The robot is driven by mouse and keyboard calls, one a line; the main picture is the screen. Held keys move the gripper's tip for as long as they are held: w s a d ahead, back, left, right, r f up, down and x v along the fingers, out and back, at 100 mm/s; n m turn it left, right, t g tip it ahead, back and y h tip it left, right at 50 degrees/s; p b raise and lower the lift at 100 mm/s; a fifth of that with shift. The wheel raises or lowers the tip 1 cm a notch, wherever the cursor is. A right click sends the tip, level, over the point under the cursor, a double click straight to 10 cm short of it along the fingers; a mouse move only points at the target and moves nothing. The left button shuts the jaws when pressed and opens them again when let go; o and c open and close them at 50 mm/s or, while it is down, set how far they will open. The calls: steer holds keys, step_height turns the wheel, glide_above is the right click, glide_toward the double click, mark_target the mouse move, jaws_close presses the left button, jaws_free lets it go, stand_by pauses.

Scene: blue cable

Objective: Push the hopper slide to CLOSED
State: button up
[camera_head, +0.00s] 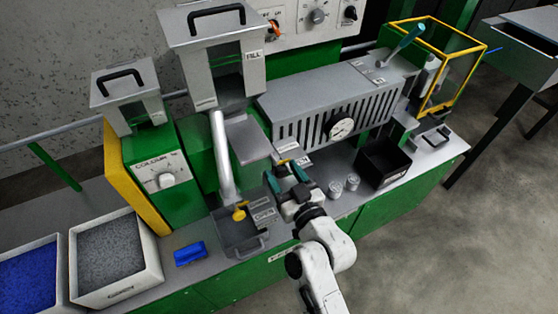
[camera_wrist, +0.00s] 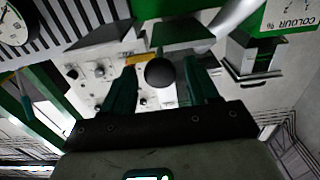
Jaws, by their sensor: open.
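The large grey hopper (camera_head: 205,70) with a black lid handle stands at the upper middle in the head view. A grey plate (camera_head: 248,138) juts out below it toward the front right; I take it to be the slide. My gripper (camera_head: 285,173) is just to the front right of this plate. In the wrist view my gripper (camera_wrist: 162,82) is open, its two green fingers apart. A dark round knob (camera_wrist: 160,73) shows between them; I cannot tell whether they touch it. The knob is not discernible in the head view, and I cannot read the slide's position.
A slotted grey barrel housing (camera_head: 325,105) with a dial gauge (camera_head: 341,129) stands right of the hopper. Two small metal cups (camera_head: 343,185) and a black bin (camera_head: 383,163) are right of my gripper. A grey tray (camera_head: 240,235) is at its left.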

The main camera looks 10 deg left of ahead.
steer(key=shift+x, duration=1.45)
jaws_close()
steer(key=shift+a, duration=0.1)
